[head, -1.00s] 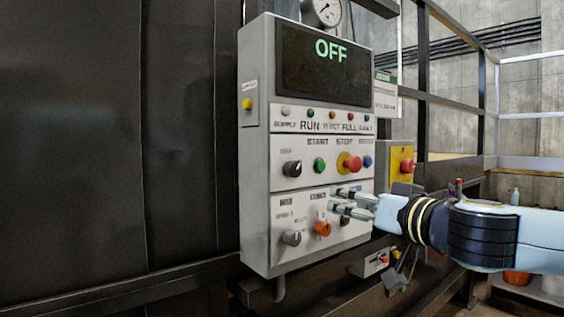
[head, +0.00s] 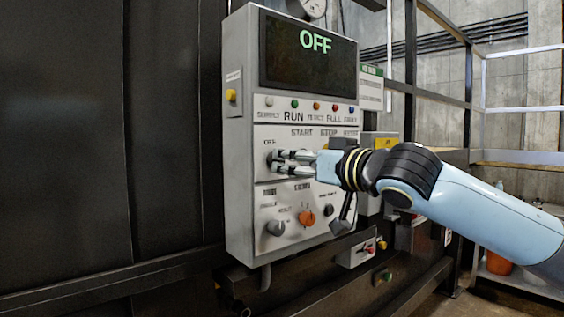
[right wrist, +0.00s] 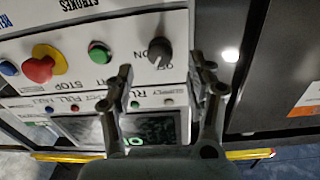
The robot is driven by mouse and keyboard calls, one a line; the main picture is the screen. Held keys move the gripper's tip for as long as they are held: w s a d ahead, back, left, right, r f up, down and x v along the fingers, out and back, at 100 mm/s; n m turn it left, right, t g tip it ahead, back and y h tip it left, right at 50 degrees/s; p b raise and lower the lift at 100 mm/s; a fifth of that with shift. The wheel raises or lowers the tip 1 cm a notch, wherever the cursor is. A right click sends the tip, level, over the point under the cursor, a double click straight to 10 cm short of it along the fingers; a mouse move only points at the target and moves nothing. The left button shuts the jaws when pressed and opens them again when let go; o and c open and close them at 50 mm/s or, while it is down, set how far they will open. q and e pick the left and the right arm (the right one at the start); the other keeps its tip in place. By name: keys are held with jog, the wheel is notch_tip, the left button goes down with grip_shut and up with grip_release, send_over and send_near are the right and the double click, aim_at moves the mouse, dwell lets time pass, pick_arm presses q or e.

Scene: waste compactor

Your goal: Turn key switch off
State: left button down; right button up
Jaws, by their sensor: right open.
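The control panel (head: 243,200) shows a lit green OFF on its dark display (head: 309,55). Contact is not visible. My left gripper is not in view.
A green button (right wrist: 100,52) and a red mushroom button (right wrist: 47,63) on a yellow base sit along the same row. A dark metal wall (head: 65,140) stands left of the panel.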

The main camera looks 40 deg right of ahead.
aim_at(275, 160)
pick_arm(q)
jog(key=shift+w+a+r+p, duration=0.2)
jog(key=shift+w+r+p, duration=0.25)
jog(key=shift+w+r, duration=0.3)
pick_arm(e)
jog(key=w, duration=0.4)
jog(key=shift+w+a, duration=0.2)
jog(key=shift+w, duration=0.15)
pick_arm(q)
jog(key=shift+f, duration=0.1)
